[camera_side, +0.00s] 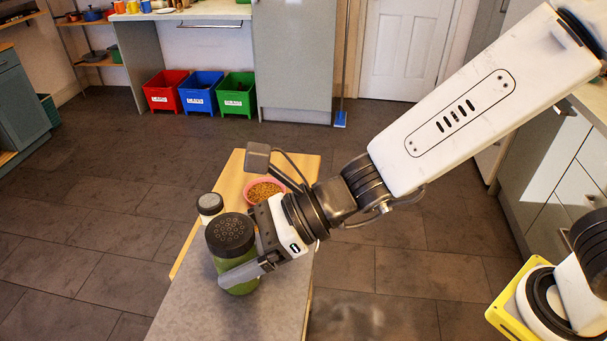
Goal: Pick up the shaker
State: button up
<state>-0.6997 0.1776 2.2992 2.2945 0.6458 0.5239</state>
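The shaker (239,284) is a green jar with a dark lid full of holes. The other finger is hidden behind the shaker, so I cannot tell whether the grip is closed. I also cannot tell whether the shaker's base touches the bench.
The narrow bench (190,310) has a grey front and a wooden far part. A pink bowl of brown pieces (265,190) sits farther back. Red, blue and green bins (201,93) stand along the far wall.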

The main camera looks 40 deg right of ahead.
jog(key=c, duration=0.9)
jog(key=shift+r, duration=0.2)
jog(key=shift+r, duration=4.8)
jog(key=shift+w, duration=0.1)
